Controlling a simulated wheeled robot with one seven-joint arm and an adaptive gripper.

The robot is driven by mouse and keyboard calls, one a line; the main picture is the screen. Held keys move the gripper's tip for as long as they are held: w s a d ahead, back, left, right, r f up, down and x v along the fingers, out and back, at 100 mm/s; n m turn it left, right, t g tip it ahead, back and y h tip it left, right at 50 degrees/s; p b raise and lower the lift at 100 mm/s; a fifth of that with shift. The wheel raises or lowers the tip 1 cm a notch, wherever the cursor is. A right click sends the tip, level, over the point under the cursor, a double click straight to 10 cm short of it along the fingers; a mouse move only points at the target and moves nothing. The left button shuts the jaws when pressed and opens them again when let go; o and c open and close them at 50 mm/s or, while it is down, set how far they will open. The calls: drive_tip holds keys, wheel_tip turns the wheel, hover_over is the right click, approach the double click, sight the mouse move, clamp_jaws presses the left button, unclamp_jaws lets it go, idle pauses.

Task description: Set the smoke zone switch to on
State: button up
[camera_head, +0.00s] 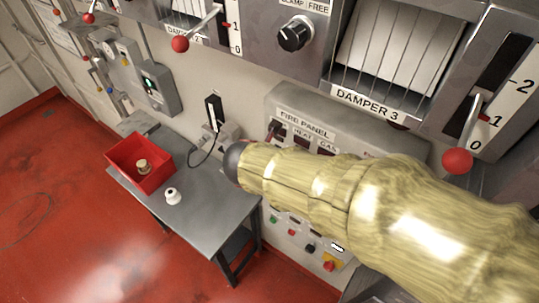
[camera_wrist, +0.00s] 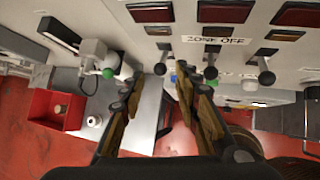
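The grey fire panel (camera_head: 283,101) is on the wall in the head view, partly covered by my gold arm; HEAT and GAS labels show there. In the wrist view a row of small levers with dark ball ends hangs below red lamps: a left lever (camera_wrist: 161,60), a middle lever (camera_wrist: 211,63) and a right lever (camera_wrist: 265,70). A ZONE OFF label (camera_wrist: 217,40) sits above them. No SMOKE label is readable. My gripper (camera_wrist: 160,76) is open, its fingers spread on either side of the left lever in the picture. I cannot tell whether it touches.
A grey table (camera_head: 212,190) stands below, with a red bin (camera_head: 119,157) and a white knob-like part (camera_head: 173,196) on it. A cable and wall socket (camera_head: 225,132) are left of the panel. Damper 3 (camera_head: 400,45) and its red-knobbed lever (camera_head: 458,160) are close above the arm.

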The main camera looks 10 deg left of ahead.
drive_tip(key=v, duration=0.6)
drive_tip(key=shift+s+r, duration=0.1)
idle(0.4)
drive_tip(key=s+d+f+m+g+b, duration=0.1)
drive_tip(key=s+d+f+m+b, duration=0.3)
drive_tip(key=d+f+m+b, duration=0.3)
drive_tip(key=s+d+f+m+g+b, duration=0.1)
drive_tip(key=s+d+f+m+b, duration=0.4)
drive_tip(key=d+m, duration=0.8)
drive_tip(key=s+d+f+m+b, duration=0.4)
drive_tip(key=d+f+m+b, duration=0.6)
drive_tip(key=m+b, duration=0.2)
drive_tip(key=shift+s+d+f+m+g+b, duration=0.2)
drive_tip(key=shift+d+f+m+g+b, duration=0.2)
drive_tip(key=shift+b, duration=0.65)
idle(0.6)
